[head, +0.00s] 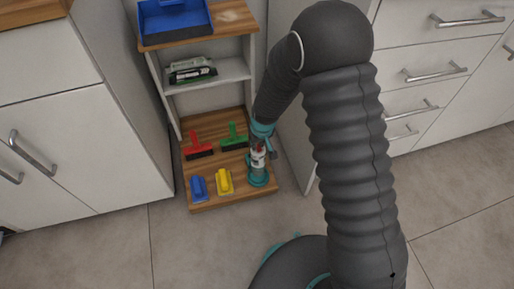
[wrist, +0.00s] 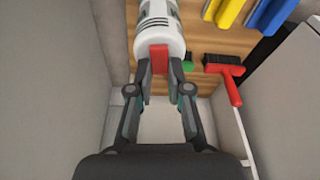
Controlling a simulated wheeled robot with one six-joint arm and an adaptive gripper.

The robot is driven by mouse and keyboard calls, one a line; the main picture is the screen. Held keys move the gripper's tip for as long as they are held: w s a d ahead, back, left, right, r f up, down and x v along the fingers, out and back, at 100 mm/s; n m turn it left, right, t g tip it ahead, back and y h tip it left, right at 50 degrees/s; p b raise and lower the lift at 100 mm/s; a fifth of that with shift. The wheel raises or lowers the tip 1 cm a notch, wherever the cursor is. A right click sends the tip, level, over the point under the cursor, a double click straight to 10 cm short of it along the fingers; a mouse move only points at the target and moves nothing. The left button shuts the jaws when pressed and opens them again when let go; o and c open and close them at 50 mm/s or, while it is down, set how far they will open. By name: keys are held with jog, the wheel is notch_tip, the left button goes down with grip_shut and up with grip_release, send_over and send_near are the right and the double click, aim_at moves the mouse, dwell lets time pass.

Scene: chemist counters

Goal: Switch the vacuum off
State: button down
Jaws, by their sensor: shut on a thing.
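The vacuum (head: 257,161) stands on the wooden bottom shelf at its right side, a light cylinder with a red part on top and a teal base. In the wrist view its white body (wrist: 159,27) runs out of the top edge. A red switch (wrist: 159,60) sticks out of the near end of the body. My gripper (wrist: 159,74) is shut on this red switch, one finger on each side. In the head view my gripper (head: 261,147) is over the vacuum and partly hides it. I cannot tell the switch's position.
A red brush (head: 199,147), a green brush (head: 234,138), a blue brush (head: 198,187) and a yellow brush (head: 223,181) lie left of the vacuum. A blue tray (head: 175,20) is above. White cabinets (head: 75,135) stand on both sides; the floor in front is clear.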

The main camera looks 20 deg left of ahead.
jog(key=shift+b, duration=0.55)
jog(key=c, duration=1.1)
grip_release()
jog(key=v, duration=1.2)
jog(key=shift+s+d, duration=0.25)
